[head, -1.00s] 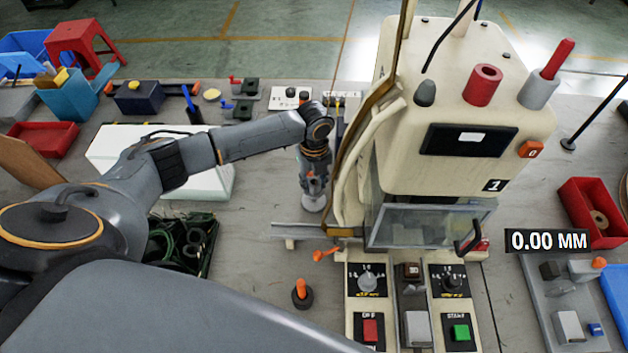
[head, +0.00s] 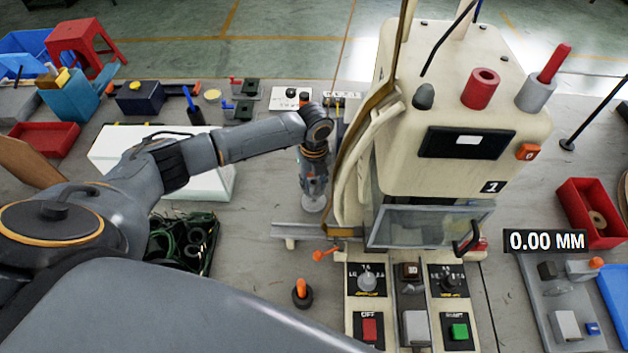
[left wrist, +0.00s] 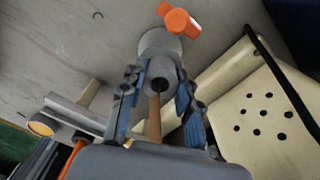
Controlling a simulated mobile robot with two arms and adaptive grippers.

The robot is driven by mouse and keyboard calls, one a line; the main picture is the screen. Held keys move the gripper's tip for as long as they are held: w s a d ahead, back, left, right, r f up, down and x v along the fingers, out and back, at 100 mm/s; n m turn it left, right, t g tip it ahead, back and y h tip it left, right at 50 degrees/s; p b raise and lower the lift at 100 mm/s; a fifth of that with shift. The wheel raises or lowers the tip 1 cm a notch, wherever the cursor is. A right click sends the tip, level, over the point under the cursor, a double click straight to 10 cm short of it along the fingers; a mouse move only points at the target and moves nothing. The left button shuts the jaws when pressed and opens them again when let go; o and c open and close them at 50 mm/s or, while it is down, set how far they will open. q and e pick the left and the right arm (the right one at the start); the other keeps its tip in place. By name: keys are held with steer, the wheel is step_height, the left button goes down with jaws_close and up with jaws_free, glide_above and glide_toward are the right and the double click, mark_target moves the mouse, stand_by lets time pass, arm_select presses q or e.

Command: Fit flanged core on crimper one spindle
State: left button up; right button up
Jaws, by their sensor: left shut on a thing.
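My left gripper (head: 313,183) points down over the bench, just left of the crimper marked 1 (head: 450,100). In the left wrist view its blue-padded fingers (left wrist: 158,92) are shut on a grey flanged core (left wrist: 161,68), with its round bore facing the camera and its wide flange at the far end. The pale flange of the core (head: 314,204) also shows below the fingers in the head view. A brown rod (left wrist: 154,118) shows between the fingers; I cannot tell whether it touches the core. I cannot make out the spindle. My right gripper is out of view.
A metal rail (head: 300,231) sticks out left of the crimper, with an orange lever (head: 325,254) in front. The clear guard (head: 425,226) is at the crimper's front. A dark tray of cables (head: 182,245) and a white case (head: 215,185) lie left.

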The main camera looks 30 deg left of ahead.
mark_target(314, 193)
arm_select(q)
steer(key=shift+f+b, duration=1.6)
steer(key=shift+f, duration=1)
steer(key=o, duration=1)
step_height(314, 193, up, 12)
steer(key=shift+r, duration=0.1)
steer(key=shift+s, duration=0.1)
